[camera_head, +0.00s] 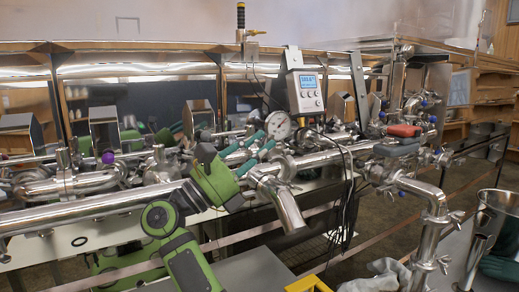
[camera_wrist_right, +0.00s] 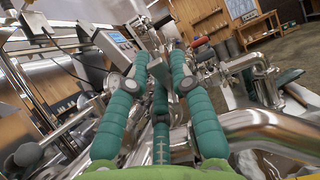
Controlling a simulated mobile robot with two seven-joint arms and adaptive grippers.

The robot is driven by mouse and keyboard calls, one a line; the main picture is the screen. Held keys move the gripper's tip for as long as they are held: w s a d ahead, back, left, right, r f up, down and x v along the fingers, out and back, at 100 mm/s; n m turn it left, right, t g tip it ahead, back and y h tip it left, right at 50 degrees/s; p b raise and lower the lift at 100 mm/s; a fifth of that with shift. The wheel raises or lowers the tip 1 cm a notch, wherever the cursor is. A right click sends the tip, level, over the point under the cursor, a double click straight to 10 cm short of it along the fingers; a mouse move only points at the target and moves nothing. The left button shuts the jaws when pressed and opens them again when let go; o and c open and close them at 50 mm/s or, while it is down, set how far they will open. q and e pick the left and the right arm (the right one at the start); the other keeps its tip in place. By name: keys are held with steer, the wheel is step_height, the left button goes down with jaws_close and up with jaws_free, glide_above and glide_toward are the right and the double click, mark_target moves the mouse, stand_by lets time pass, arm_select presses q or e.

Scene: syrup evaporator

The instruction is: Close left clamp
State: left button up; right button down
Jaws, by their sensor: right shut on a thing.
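My right gripper (camera_head: 262,146) reaches in from below, its teal fingers at the pipework beside the round pressure gauge (camera_head: 278,125). In the right wrist view, the right gripper's (camera_wrist_right: 160,66) fingers converge from both sides on a small metal piece (camera_wrist_right: 158,72) among the pipes. It appears to be the left clamp. The gripper is shut on it, and the fingers hide much of it, so its exact position is hard to tell. A bent steel spout (camera_head: 280,205) hangs just below the gripper. My left gripper is not in view.
A grey digital controller (camera_head: 305,92) with cables stands above the pipes. Red (camera_head: 404,130) and grey-blue (camera_head: 396,148) valve handles are to the right. A steel pipe with wing nuts (camera_head: 432,235) and a metal pail (camera_head: 490,220) stand at the right.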

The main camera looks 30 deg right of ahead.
steer(key=c, duration=1.2)
jaws_free()
steer(key=shift+f, duration=0.25)
steer(key=shift+c, duration=0.2)
steer(key=shift+o, duration=0.9)
steer(key=shift+a+r, duration=0.1)
steer(key=shift+r, duration=0.05)
steer(key=v, duration=0.7)
steer(key=shift+a, duration=0.25)
